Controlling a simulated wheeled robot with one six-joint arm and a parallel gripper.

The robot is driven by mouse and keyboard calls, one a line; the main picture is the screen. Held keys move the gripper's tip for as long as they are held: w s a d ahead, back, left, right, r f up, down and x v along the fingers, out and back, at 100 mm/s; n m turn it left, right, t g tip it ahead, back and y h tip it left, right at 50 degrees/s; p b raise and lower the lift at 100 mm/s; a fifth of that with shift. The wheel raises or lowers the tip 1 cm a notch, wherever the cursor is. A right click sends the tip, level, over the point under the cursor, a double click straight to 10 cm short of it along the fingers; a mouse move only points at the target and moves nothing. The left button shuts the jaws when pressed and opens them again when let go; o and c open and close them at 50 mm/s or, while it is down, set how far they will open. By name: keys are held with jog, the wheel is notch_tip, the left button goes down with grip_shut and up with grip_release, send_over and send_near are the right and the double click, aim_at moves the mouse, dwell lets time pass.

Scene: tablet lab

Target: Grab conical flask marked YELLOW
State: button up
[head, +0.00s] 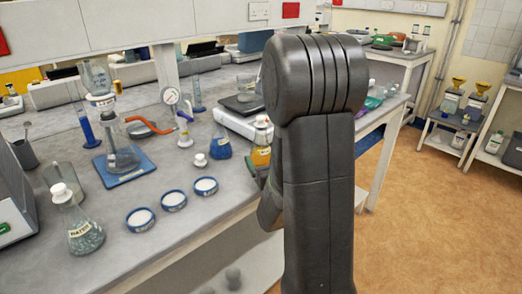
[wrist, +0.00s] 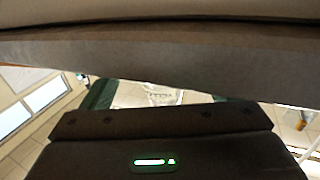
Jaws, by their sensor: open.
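The conical flask with yellow-orange liquid (head: 261,152) stands upright on the bench near its front right edge. It has a pale cap and a small label too small to read surely. My dark arm stands just right of it and hides part of its right side. My gripper (wrist: 163,96) is open; in the wrist view its dark body fills the bottom and its fingers show only in part. I cannot make out the yellow flask in the wrist view.
Several round dishes and a flask marked WATER (head: 80,228) are further left. Open floor (head: 430,220) lies right.

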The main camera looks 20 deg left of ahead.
jog(key=x, duration=0.3)
jog(key=shift+w+a, duration=0.1)
jog(key=shift+a, duration=0.2)
jog(key=shift+r, duration=0.1)
jog(key=c, duration=1.2)
